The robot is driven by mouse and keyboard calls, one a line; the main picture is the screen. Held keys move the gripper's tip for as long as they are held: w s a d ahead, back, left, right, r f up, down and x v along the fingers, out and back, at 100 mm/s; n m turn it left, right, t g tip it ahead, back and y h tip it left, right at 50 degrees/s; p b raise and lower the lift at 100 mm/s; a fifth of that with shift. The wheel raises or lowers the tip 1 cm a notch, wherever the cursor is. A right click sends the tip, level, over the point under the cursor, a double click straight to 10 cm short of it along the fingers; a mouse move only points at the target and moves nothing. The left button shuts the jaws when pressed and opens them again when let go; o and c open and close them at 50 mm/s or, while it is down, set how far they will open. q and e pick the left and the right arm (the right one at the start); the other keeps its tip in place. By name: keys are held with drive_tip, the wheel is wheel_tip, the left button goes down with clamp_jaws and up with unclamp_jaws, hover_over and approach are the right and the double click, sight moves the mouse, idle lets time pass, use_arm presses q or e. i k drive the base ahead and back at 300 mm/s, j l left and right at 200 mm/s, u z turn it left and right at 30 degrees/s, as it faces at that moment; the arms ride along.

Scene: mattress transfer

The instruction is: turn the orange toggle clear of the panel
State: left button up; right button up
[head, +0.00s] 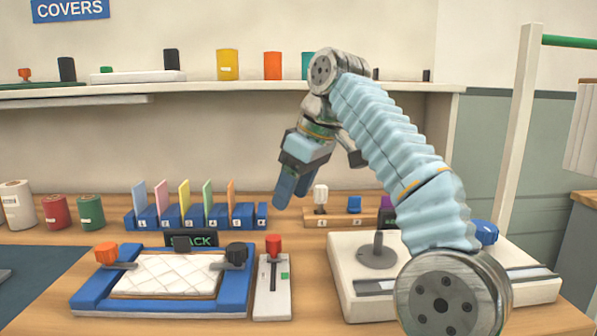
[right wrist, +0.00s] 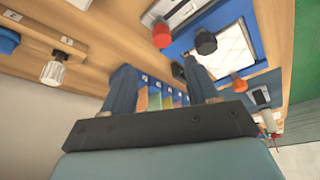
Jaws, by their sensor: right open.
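The orange toggle (head: 106,252) sits on the left side of the blue frame (head: 90,291), its grey bar pointing right to the upper left corner of the white quilted panel (head: 165,275). In the right wrist view the orange toggle (right wrist: 239,85) shows beside the panel (right wrist: 225,55). My left gripper is not in view.
A red-knobbed lever (head: 273,246) stands right of the frame. A blue rack (head: 195,217) of coloured cards is behind it. A white machine (head: 345,260) is under my right arm. Red and green rolls (head: 90,212) stand at the left.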

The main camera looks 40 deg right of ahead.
sight(106, 252)
drive_tip(key=k, duration=1.5)
